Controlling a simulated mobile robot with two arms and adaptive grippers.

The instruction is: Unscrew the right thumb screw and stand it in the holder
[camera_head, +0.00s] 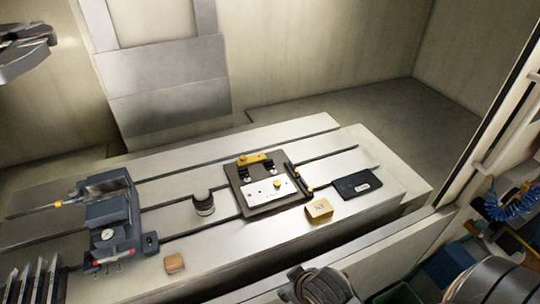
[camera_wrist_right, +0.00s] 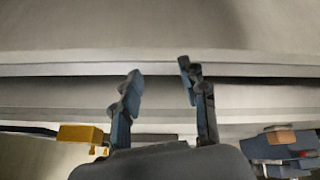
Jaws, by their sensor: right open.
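The mould base (camera_head: 236,188) is a dark plate with a pale top plate (camera_head: 262,192), lying on the slotted table in the head view. A yellow knob (camera_head: 277,184), apparently the thumb screw, sits on the right part of the pale plate. A yellow bar (camera_head: 250,159) lies across the back of the base. I cannot tell which object is the holder; a small yellow block (camera_head: 318,210) with dark marks stands right of the base. My right gripper (camera_wrist_right: 161,78) is open and empty in the right wrist view, away from the screw. My left gripper is not in view.
A dark round pot (camera_head: 204,205) stands left of the base. A vise (camera_head: 112,215) and a wooden block (camera_head: 175,263) are further left. A machine head (camera_head: 25,50) hangs at top left. The table's back strip is clear.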

